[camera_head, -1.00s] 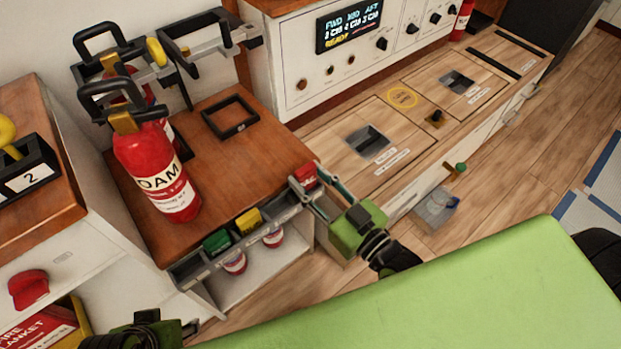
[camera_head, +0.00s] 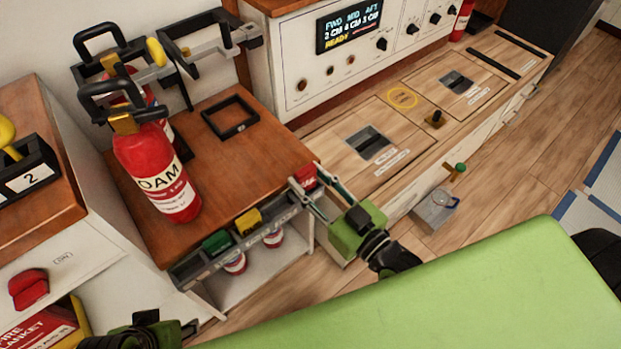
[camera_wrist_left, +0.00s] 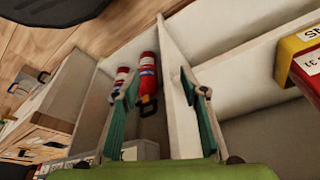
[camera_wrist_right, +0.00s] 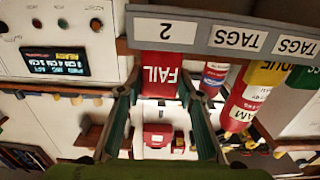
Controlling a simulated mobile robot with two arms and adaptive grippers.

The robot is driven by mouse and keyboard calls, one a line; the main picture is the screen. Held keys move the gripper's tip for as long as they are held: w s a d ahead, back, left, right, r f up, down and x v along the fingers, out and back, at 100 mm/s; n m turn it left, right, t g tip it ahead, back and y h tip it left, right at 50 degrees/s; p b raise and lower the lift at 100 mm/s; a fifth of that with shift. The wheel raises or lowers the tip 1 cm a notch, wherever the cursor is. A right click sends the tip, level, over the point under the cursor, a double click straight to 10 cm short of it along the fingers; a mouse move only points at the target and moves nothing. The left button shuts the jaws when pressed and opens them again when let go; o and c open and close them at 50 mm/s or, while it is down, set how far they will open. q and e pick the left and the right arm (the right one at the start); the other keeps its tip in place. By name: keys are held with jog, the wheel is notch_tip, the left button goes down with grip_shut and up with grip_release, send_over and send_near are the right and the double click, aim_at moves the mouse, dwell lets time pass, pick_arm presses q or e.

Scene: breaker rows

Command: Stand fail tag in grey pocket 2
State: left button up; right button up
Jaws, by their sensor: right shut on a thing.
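The red fail tag (camera_head: 305,178) is at the right end of the grey pocket rack (camera_head: 208,265). My right gripper (camera_head: 313,190) is shut on it, one finger on each side. In the upside-down right wrist view the tag (camera_wrist_right: 162,76) reads FAIL and stands in line with the grey pocket labelled 2 (camera_wrist_right: 165,31). Its lower end meets the rack's edge; how deep it sits is hidden. My left gripper (camera_wrist_left: 158,115) is open and empty in the left wrist view, fingers wide apart.
A yellow tag (camera_head: 248,221) and a green tag (camera_head: 215,242) stand in other pockets. A red foam extinguisher (camera_head: 157,170) and a black square frame (camera_head: 230,117) are on the wooden top. A counter with recessed handles (camera_head: 368,142) lies to the right.

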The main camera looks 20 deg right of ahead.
pick_arm(q)
jog(key=shift+x, duration=1.05)
jog(key=shift+w+d+r, duration=0.1)
jog(key=shift+w+r, duration=0.05)
jog(key=shift+p, duration=0.35)
notch_tip(320, 180, down, 3)
jog(key=shift+w, duration=0.1)
dwell(0.4)
jog(key=shift+r+p, duration=0.15)
jog(key=shift+p, duration=0.2)
